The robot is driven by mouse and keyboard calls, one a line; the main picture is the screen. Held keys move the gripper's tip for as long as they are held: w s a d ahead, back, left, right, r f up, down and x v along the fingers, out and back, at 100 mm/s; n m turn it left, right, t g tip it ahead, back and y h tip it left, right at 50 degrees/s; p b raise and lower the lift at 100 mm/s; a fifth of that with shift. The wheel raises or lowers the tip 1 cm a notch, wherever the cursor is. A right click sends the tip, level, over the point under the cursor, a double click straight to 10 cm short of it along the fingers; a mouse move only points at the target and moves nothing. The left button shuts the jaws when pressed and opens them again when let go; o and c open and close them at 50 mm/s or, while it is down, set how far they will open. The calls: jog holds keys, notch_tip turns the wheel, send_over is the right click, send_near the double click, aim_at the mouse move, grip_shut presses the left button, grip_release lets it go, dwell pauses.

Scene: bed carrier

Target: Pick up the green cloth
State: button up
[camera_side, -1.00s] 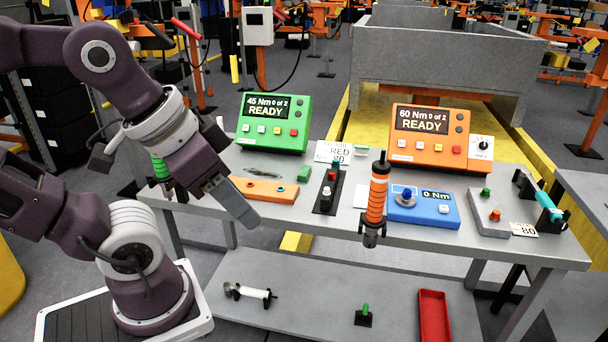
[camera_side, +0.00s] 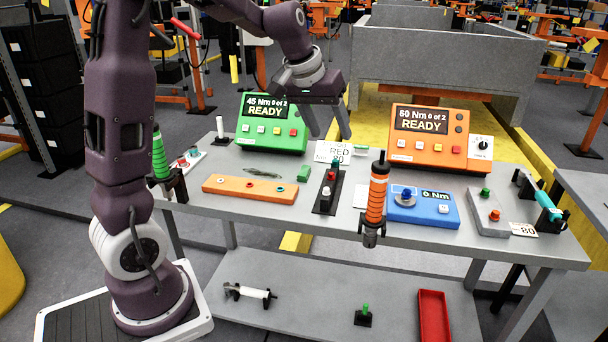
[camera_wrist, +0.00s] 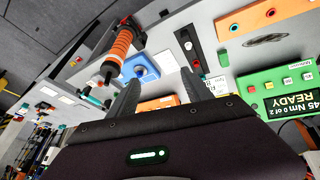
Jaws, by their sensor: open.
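A small green piece (camera_side: 304,172), which looks like the green cloth, lies on the grey bench between the orange strip and the black switch block. It also shows in the wrist view (camera_wrist: 223,60), small, to the right of my fingers. My gripper (camera_side: 328,136) is open and empty above the back of the bench, higher than the green piece and to its right. In the wrist view both fingers of my gripper (camera_wrist: 160,80) stand apart with nothing between them.
A green READY box (camera_side: 273,123) and an orange READY box (camera_side: 428,137) stand at the back. An orange-handled tool (camera_side: 376,195) stands upright at the front edge. An orange strip (camera_side: 249,189), a black switch block (camera_side: 328,190) and a blue unit (camera_side: 424,208) sit on the bench.

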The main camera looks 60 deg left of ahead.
jog(key=w+a+f+n+g+y, duration=0.1)
jog(key=w+a+f, duration=0.2)
jog(key=a+f, duration=0.3)
jog(key=w+a+f+n+y, duration=0.1)
jog(key=w+a+f, duration=0.35)
jog(key=a, duration=0.45)
jog(key=n, duration=0.1)
send_near(303, 173)
jog(key=w+f, duration=0.1)
jog(key=shift+g+y, duration=0.3)
jog(key=shift+g, duration=0.1)
jog(key=x, duration=0.7)
jog(key=shift+f, duration=0.4)
grip_shut()
